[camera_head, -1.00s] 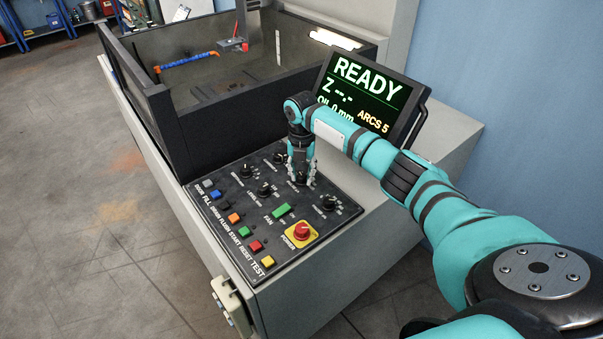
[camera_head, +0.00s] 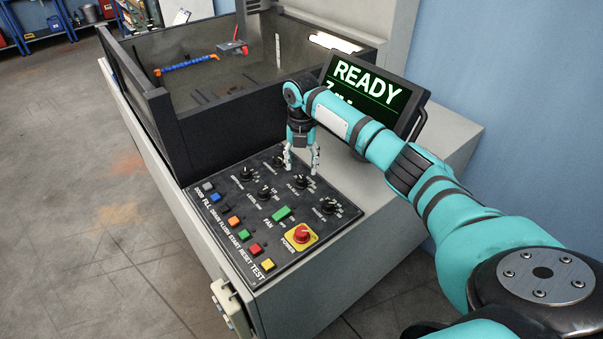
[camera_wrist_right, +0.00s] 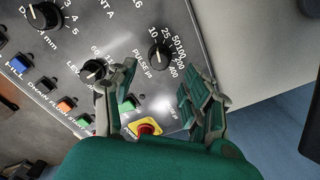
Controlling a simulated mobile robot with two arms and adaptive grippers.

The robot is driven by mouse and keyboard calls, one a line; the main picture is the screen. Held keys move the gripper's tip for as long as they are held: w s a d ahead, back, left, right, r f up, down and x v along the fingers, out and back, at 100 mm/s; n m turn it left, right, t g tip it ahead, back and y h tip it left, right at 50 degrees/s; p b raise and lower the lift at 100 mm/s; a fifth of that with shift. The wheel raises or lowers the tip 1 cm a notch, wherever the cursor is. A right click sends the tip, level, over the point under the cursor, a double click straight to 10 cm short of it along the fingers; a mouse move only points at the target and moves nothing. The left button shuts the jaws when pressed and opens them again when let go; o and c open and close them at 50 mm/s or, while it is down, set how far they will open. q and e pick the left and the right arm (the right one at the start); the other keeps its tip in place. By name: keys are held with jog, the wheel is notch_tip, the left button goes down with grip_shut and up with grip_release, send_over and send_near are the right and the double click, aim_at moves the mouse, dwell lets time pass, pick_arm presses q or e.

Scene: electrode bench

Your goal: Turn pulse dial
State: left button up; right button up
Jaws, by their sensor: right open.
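The pulse dial (camera_head: 301,181) is a black knob on the dark sloping control panel (camera_head: 222,185). In the right wrist view the same pulse dial (camera_wrist_right: 158,57) shows with its PULSE label and a scale of numbers around it. My right gripper (camera_head: 301,169) points down over this dial with its fingers spread, one to each side in the head view. It is open and empty, and appears clear of the knob. In the wrist view the right gripper (camera_wrist_right: 160,80) also shows its two fingers well apart. My left gripper is not in view.
Other black dials, such as the level dial (camera_head: 265,191), sit close by. A green fan switch (camera_head: 281,214), a red power knob on yellow (camera_head: 302,234) and a row of coloured buttons lie nearer. The READY screen (camera_head: 368,88) stands behind my right arm.

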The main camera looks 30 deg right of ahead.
aim_at(301, 178)
notch_tip(301, 178, up, 7)
jog(key=shift+f, duration=0.1)
dwell(0.6)
